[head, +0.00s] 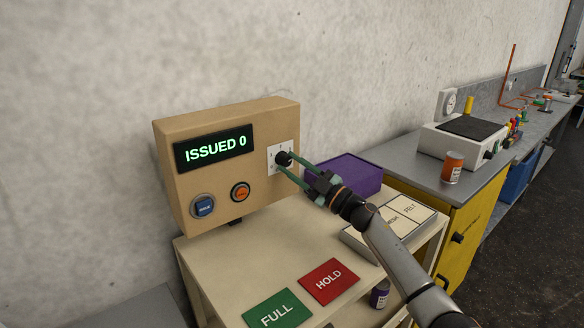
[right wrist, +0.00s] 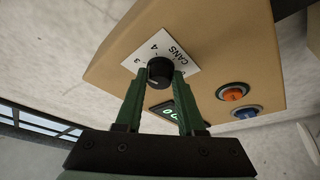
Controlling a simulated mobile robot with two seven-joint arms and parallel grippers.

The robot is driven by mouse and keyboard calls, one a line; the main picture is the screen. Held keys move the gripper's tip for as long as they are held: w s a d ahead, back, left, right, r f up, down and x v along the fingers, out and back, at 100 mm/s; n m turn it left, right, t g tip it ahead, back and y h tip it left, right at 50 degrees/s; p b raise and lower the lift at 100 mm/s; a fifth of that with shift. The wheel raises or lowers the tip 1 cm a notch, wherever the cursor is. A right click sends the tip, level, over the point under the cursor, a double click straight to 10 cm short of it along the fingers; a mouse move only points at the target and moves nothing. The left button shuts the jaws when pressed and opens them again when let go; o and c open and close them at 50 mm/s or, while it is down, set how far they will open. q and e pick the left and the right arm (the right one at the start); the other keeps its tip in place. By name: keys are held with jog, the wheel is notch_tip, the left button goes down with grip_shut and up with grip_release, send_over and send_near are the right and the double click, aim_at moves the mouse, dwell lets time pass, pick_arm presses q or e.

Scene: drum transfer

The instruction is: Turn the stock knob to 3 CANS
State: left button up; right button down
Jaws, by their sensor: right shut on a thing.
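The stock knob (head: 283,158) is a small black knob on a white dial plate (head: 271,156) at the right of the tan dispenser box's face. My right gripper (head: 286,161) has its two green fingers around the knob, one on each side. In the right wrist view the knob (right wrist: 160,72) sits between the fingertips, and the plate (right wrist: 183,50) shows the word CANS and a 4. Other numbers are partly hidden, and I cannot tell which number the knob points to. The display (head: 214,149) reads ISSUED 0. My left gripper is not in view.
Below the display are a blue button (head: 204,206) and an orange button (head: 240,192). A purple box (head: 345,175) and a tray with FELT and MESH sections (head: 404,209) lie right of the dispenser. Green FULL (head: 277,310) and red HOLD (head: 329,281) cards lie in front.

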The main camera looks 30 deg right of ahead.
jog(key=shift+d+n+g+y, duration=0.1)
jog(key=shift+n+g+y, duration=0.4)
jog(key=shift+n, duration=1)
jog(key=c, duration=0.5)
grip_release()
jog(key=shift+s, duration=0.1)
jog(key=shift+b+v, duration=1)
jog(key=shift+v, duration=5.15)
jog(key=shift+r, duration=0.15)
jog(key=shift+d, duration=0.1)
